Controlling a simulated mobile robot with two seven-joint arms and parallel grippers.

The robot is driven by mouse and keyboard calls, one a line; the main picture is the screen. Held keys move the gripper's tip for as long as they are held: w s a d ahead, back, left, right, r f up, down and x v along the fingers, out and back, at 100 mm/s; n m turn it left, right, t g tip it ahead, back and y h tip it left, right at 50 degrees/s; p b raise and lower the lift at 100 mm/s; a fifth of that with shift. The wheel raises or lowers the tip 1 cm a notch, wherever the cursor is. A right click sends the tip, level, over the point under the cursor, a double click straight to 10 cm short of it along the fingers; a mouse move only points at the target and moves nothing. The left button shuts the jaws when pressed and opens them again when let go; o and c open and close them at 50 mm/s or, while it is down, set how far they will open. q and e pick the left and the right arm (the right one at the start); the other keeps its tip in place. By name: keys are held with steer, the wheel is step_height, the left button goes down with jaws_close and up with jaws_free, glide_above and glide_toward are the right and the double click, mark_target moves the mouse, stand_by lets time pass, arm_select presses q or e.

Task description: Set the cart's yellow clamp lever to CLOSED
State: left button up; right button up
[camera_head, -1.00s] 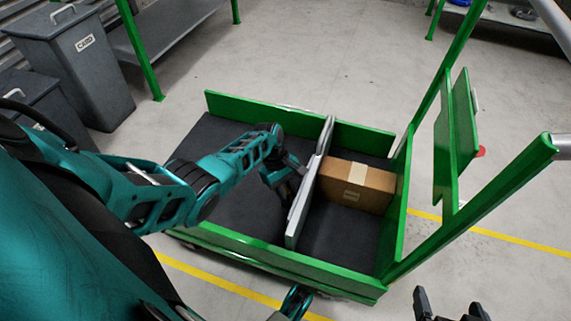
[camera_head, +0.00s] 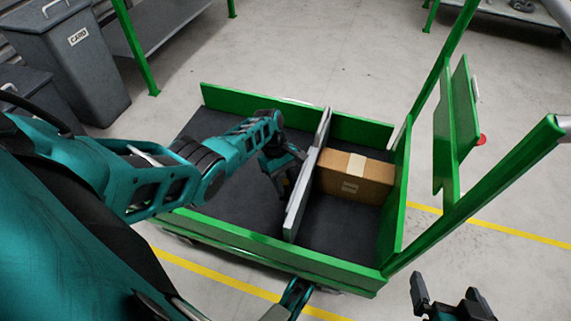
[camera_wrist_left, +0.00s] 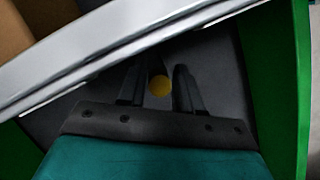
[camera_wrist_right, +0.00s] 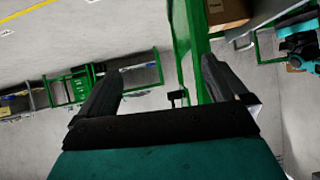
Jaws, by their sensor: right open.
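The cart (camera_head: 290,262) is green with a dark deck and a grey upright divider (camera_head: 306,190). The lever's round yellow knob (camera_wrist_left: 159,86) shows in the left wrist view, between the fingers of my left gripper (camera_wrist_left: 159,80). The fingers are close together and the knob about fills the gap. In the head view my left gripper (camera_head: 284,170) is low over the deck, left of the divider, and hides the lever. The CLOSED mark is not visible. My right gripper (camera_head: 446,298) is open and empty, outside the cart at the front right; its spread fingers (camera_wrist_right: 160,85) show in the right wrist view.
A cardboard box (camera_head: 355,178) lies on the deck right of the divider. Green handle posts (camera_head: 480,200) and a green panel (camera_head: 455,130) rise at the cart's right end. Grey bins (camera_head: 75,60) stand at the back left. The floor behind the cart is clear.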

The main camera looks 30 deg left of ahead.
arm_select(q)
steer(key=shift+a+r, duration=0.15)
steer(key=shift+r, duration=0.15)
steer(key=p+v, duration=0.6)
steer(key=v, duration=0.6)
steer(key=shift+r+p, duration=0.15)
steer(key=shift+p, duration=0.15)
arm_select(e)
steer(key=r, duration=0.1)
steer(key=d+r, duration=0.1)
steer(key=r, duration=0.2)
steer(key=shift+s+d, duration=0.25)
steer(key=shift+s, duration=0.1)
arm_select(q)
steer(key=shift+c, duration=0.5)
